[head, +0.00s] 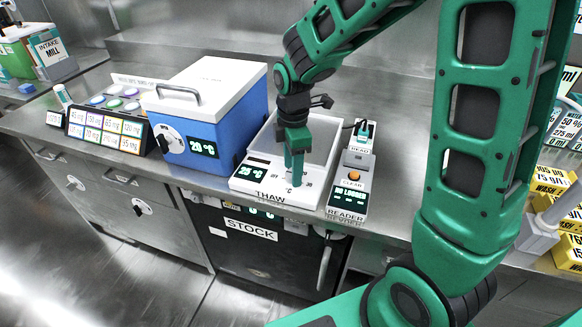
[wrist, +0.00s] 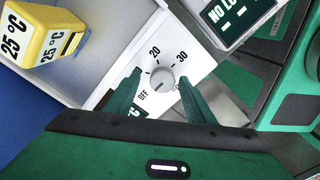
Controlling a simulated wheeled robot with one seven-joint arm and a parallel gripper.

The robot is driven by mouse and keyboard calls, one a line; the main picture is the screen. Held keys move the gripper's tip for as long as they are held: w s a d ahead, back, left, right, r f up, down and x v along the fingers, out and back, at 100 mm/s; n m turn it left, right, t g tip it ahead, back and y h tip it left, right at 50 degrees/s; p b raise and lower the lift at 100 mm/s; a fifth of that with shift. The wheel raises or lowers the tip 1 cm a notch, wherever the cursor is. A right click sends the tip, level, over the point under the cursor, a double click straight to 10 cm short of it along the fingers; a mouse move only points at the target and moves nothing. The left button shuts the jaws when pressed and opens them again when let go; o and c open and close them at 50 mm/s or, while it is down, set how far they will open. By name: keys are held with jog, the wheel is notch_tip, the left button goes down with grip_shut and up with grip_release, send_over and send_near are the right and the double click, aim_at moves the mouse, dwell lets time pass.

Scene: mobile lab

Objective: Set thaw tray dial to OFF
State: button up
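The white thaw tray (head: 272,187), labelled THAW, sits on the steel counter with a display reading 25 °C. Its round grey dial (wrist: 161,79) shows in the wrist view, with OFF, 20 and 30 marked around it. I cannot clearly tell which mark the dial points at. My gripper (head: 294,178) points down over the tray's front panel. In the wrist view my gripper (wrist: 160,84) has its fingers apart, one on each side of the dial. I cannot tell whether they touch it. In the head view the fingers hide the dial.
A blue box (head: 208,120) with a white lid and 20 °C display stands left of the tray. The reader (head: 350,185) stands close on the right. A yellow block (wrist: 44,36) labelled 25 °C shows in the wrist view. A STOCK unit (head: 260,255) is below the counter.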

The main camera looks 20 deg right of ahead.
jog(key=shift+s, duration=0.1)
notch_tip(320, 180, up, 11)
jog(key=shift+f, duration=0.15)
dwell(0.4)
jog(key=s+d+r+m, duration=0.1)
jog(key=s+d+m, duration=1.1)
jog(key=d+m, duration=0.15)
jog(key=s+d+f+m, duration=0.2)
jog(key=s+d+m, duration=0.4)
jog(key=s+m, duration=0.4)
jog(key=shift+s, duration=1.05)
jog(key=shift+w+f, duration=0.15)
